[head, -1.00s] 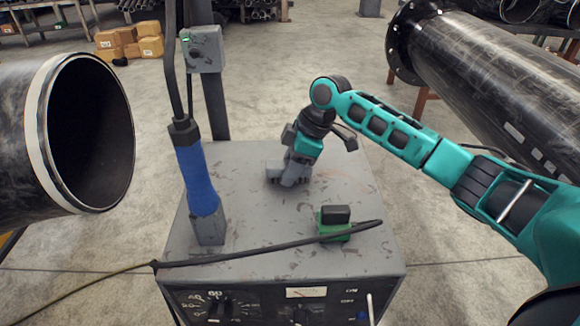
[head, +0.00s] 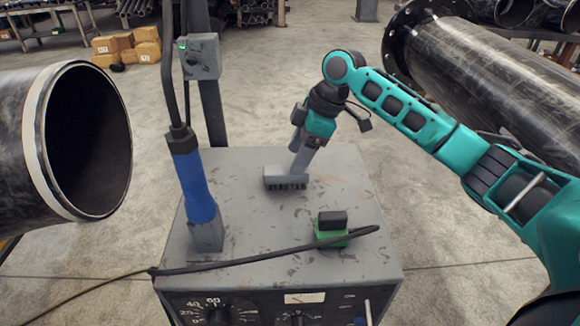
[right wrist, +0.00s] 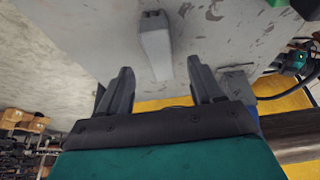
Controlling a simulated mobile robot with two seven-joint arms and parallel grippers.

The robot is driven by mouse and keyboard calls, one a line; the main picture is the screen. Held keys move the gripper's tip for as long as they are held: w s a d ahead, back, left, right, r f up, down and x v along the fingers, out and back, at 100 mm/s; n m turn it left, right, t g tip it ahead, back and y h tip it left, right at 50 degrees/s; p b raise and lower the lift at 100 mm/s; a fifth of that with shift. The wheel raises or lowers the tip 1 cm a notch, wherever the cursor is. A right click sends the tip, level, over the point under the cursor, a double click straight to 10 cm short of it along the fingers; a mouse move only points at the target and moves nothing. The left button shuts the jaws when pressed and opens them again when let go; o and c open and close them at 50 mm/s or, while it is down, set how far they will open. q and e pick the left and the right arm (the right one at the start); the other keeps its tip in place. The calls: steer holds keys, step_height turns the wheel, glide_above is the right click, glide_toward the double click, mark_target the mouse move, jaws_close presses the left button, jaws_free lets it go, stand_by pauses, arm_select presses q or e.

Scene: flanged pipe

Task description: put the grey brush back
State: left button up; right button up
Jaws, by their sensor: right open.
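The grey brush (head: 286,178) rests on the grey cabinet top (head: 255,215), dark bristles facing down, behind the green block. My right gripper (head: 303,150) is just above and behind it, pointing down. In the right wrist view the gripper (right wrist: 160,75) is open, its two fingers apart. A grey bar, which looks like part of the brush (right wrist: 155,42), lies just beyond and between the fingertips, with no finger seen closed on it. The fingers partly overlap the brush in the head view, so contact is hard to tell. My left gripper is not in view.
A blue-handled tool (head: 193,185) stands upright at the cabinet's left side. A green block with a black top (head: 332,228) sits at the front right, by a dark cable (head: 260,257) crossing the top. Large pipes lie left (head: 45,140) and right (head: 480,80).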

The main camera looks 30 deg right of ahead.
steer(key=shift+v, duration=2.8)
